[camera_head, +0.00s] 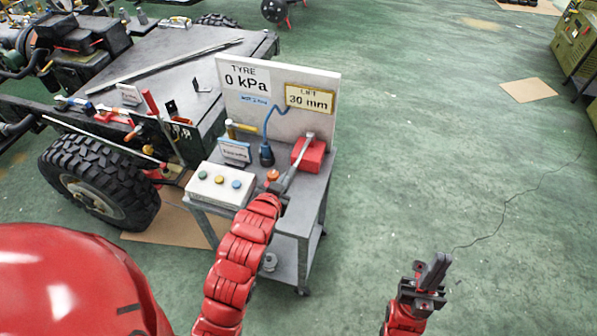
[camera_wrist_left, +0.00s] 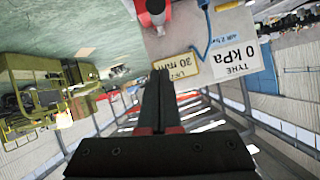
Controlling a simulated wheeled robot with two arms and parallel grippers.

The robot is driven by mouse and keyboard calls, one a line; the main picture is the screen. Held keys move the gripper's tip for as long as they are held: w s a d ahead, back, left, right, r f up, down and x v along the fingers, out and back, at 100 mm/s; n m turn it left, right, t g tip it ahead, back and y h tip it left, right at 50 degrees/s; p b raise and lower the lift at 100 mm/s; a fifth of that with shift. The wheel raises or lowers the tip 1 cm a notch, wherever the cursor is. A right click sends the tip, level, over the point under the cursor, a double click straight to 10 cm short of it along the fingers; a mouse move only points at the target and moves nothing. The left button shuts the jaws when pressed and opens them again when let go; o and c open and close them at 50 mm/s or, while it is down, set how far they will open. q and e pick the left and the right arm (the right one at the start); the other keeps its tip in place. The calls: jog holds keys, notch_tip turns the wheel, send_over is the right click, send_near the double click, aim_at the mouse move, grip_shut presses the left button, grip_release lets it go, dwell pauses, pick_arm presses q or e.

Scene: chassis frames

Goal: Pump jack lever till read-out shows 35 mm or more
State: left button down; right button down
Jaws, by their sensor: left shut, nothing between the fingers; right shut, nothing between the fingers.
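The LIFT read-out (camera_head: 309,98) on the upright board shows 30 mm. It also shows, upside down, in the left wrist view (camera_wrist_left: 178,66). The red jack (camera_head: 310,156) sits at the right of the cart top, below the board; part of it shows at the top of the left wrist view (camera_wrist_left: 150,10). A slim grey lever (camera_head: 304,150) slants from the jack towards my left gripper (camera_head: 289,181). My left gripper is shut and empty near the lever's lower end; I cannot tell whether they touch. My right gripper (camera_head: 437,268) is shut and empty over the floor at lower right.
The cart (camera_head: 315,215) also carries a button box (camera_head: 220,185), a small sign (camera_head: 235,152) and a blue hose (camera_head: 266,128). The board's other sign (camera_head: 245,80) reads TYRE 0 kPa. A chassis with a tyre (camera_head: 100,185) stands at left.

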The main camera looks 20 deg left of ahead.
pick_arm(q)
jog(key=shift+w+f, duration=0.1)
jog(key=b, duration=0.7)
send_over(290, 181)
notch_tip(290, 181, down, 4)
notch_tip(290, 181, down, 3)
jog(key=shift+r+p, duration=0.2)
jog(key=shift+p, duration=0.85)
jog(key=shift+a+f+p, duration=0.15)
jog(key=shift+f+p, duration=0.2)
jog(key=shift+f, duration=0.5)
